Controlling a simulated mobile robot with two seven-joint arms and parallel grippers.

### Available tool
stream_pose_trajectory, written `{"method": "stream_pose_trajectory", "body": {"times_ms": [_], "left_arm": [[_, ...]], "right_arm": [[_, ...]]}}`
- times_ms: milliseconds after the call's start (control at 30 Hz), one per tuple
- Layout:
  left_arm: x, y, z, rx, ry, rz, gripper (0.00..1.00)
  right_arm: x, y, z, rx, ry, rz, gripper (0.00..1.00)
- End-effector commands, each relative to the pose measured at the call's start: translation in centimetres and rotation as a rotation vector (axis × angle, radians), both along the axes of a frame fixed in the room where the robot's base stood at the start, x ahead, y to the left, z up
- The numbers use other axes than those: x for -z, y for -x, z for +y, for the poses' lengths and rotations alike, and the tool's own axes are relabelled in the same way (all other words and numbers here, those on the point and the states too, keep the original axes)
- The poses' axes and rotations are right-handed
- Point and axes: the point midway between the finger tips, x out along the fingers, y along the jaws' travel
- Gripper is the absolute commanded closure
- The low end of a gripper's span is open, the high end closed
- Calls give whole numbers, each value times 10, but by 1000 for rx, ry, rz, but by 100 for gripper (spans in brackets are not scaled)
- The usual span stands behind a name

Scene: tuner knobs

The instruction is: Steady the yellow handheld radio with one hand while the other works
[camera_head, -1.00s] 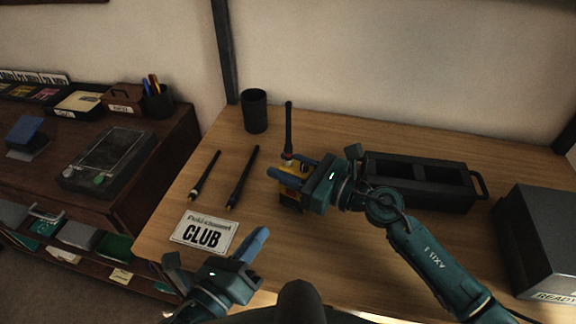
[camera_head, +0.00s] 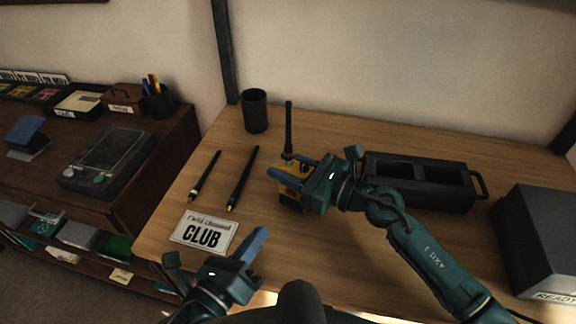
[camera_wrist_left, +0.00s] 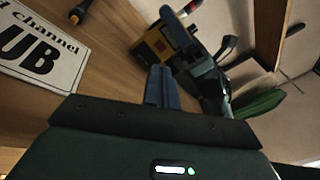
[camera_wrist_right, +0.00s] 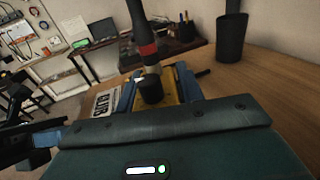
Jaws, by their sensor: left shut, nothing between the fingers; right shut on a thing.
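The yellow handheld radio (camera_head: 291,190) stands on the wooden table with its black antenna (camera_head: 289,130) pointing up. My right gripper (camera_head: 291,178) is shut on it from the right. In the right wrist view the radio's yellow top (camera_wrist_right: 172,98) sits between the blue fingers, with a black knob (camera_wrist_right: 151,88) and the red-banded antenna base (camera_wrist_right: 147,50) above. My left gripper (camera_head: 250,252) is shut and empty, low over the table's front, apart from the radio. The left wrist view shows its blue fingers (camera_wrist_left: 162,86) together, with the radio (camera_wrist_left: 158,42) beyond them.
Two black antenna-like rods (camera_head: 205,176) (camera_head: 243,178) lie left of the radio. A "CLUB" card (camera_head: 203,233) lies in front of them. A black cup (camera_head: 255,111) stands behind. A black tray (camera_head: 420,196) and a grey box (camera_head: 540,235) are on the right.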

Motion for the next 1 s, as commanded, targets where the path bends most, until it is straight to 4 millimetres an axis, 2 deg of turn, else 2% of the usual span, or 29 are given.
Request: {"method": "stream_pose_trajectory", "body": {"times_ms": [300, 433, 667, 800, 1000], "left_arm": [[0, 0, 0, 2, 0, -2, 100], [-5, -2, -2, 56, -8, -28, 100], [-22, -2, -11, 389, -95, -101, 100], [-18, 2, -6, 592, -203, -70, 100], [-9, 6, 11, 744, -334, 13, 100]], "right_arm": [[1, 0, 0, 0, 0, 1, 94], [1, 0, 0, 0, 0, 1, 94], [1, 0, 0, 0, 0, 1, 94], [1, 0, 0, 0, 0, 1, 94], [1, 0, 0, 0, 0, 1, 94]]}}
